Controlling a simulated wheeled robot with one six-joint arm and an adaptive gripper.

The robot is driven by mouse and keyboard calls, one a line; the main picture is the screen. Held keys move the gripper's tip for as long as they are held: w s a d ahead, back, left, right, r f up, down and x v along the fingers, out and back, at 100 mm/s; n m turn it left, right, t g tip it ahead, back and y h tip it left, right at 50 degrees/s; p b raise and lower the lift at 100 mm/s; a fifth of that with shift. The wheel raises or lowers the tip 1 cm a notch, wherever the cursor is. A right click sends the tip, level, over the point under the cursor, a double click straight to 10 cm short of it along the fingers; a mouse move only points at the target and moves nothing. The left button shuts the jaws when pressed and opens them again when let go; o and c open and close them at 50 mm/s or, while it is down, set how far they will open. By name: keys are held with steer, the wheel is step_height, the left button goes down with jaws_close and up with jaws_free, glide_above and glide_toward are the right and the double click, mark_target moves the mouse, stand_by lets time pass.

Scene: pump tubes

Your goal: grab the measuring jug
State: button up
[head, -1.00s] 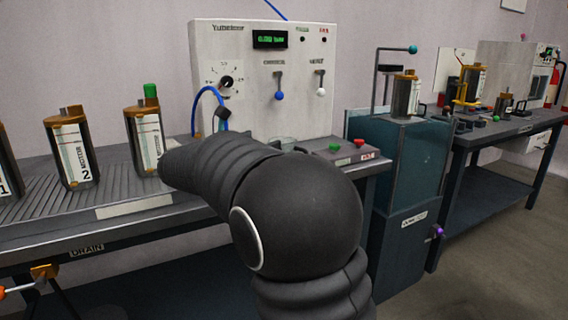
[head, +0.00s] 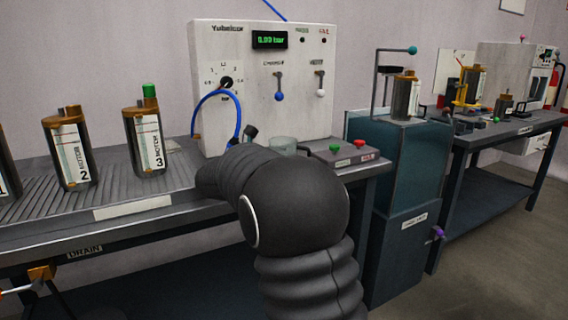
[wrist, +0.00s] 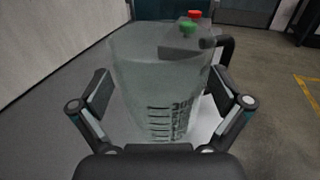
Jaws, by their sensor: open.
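The measuring jug is a clear, see-through vessel with dark graduation marks and a dark handle. In the wrist view the measuring jug (wrist: 150,85) stands upright between the open fingers of my gripper (wrist: 165,108), its handle on the far right side. The fingers flank it; I cannot tell whether either touches it. In the head view the jug's rim (head: 283,143) shows on the bench in front of the white test panel, its lower part hidden by my arm. My gripper is mostly hidden behind my arm there.
The white panel (head: 262,90) with gauge, levers and a blue hose (head: 238,112) rises behind the jug. Green and red buttons (head: 347,146) are to its right. Several labelled canisters, among them number 3 (head: 146,142), stand on the ribbed bench at left.

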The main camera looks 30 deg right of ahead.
steer(key=shift+s+a+r, duration=0.15)
steer(key=shift+s+r, duration=0.15)
steer(key=shift+r, duration=0.2)
steer(key=shift+a+r, duration=0.1)
steer(key=shift+r, duration=0.05)
steer(key=c, duration=1)
steer(key=shift+c, duration=0.2)
steer(key=shift+r, duration=0.1)
